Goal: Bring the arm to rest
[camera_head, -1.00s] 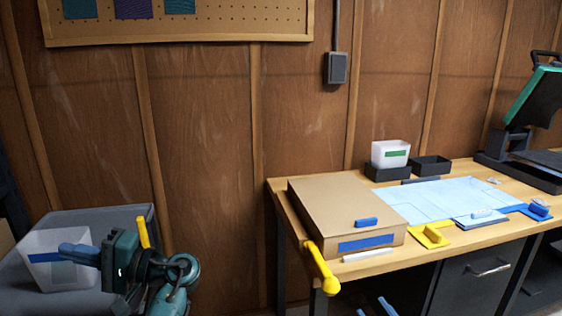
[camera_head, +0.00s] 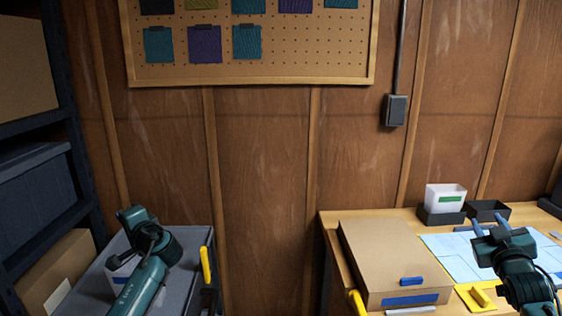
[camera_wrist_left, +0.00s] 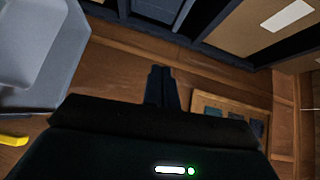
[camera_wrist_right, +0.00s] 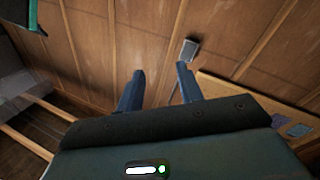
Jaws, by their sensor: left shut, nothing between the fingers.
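My left arm stands over the grey cart at the lower left of the head view, with its gripper (camera_head: 132,212) raised and its fingers not clear there. In the left wrist view the left fingers (camera_wrist_left: 161,88) are together and empty. My right gripper (camera_head: 490,223) is above the right part of the workbench in the head view, fingers pointing up. In the right wrist view its two blue fingers (camera_wrist_right: 158,85) are wide apart with nothing between them.
The grey cart (camera_head: 185,290) holds a white bin (camera_head: 118,275), partly hidden by my left arm. A dark shelf (camera_head: 62,130) stands left. A pegboard (camera_head: 290,55) hangs above.

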